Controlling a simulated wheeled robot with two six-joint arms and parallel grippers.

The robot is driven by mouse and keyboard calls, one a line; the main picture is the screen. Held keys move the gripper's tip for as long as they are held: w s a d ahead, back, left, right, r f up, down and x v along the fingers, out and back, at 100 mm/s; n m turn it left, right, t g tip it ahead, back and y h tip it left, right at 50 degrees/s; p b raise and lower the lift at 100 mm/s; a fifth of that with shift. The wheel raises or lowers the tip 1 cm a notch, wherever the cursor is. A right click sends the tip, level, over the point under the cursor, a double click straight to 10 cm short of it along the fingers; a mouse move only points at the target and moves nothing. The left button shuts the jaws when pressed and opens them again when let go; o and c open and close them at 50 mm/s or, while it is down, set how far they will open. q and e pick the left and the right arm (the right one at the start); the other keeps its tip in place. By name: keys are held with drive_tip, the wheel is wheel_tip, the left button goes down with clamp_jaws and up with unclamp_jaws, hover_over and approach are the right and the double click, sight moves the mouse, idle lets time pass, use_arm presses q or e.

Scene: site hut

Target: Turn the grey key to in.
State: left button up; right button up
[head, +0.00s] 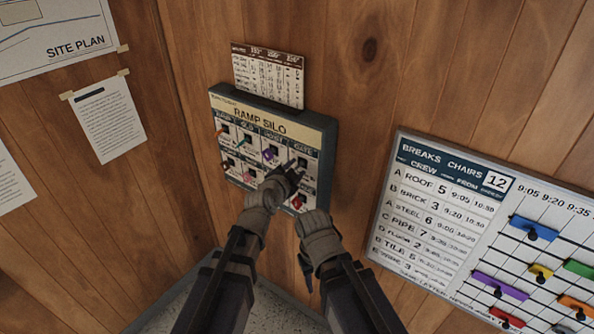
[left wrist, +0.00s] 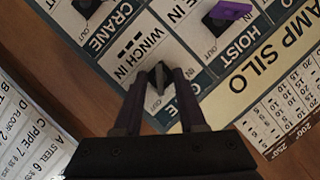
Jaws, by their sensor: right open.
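The key panel marked RAMP SILO (head: 262,113) is on the wood wall, with several coloured keys in labelled cells. In the head view my left gripper (head: 290,172) is at the panel's right part and hides the cell there. My right gripper (head: 306,275) is open and empty, below the panel and apart from it.
A purple key (left wrist: 232,11) sits at HOIST near my left fingers. A red key (head: 298,203) is low on the panel, by my right wrist. A white chart (head: 268,72) is above the panel. A crew board (head: 440,200) with coloured sliders is at the right.

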use_arm(q)
drive_tip(key=shift+s, duration=0.1)
drive_tip(key=shift+c, duration=0.8)
clamp_jaws()
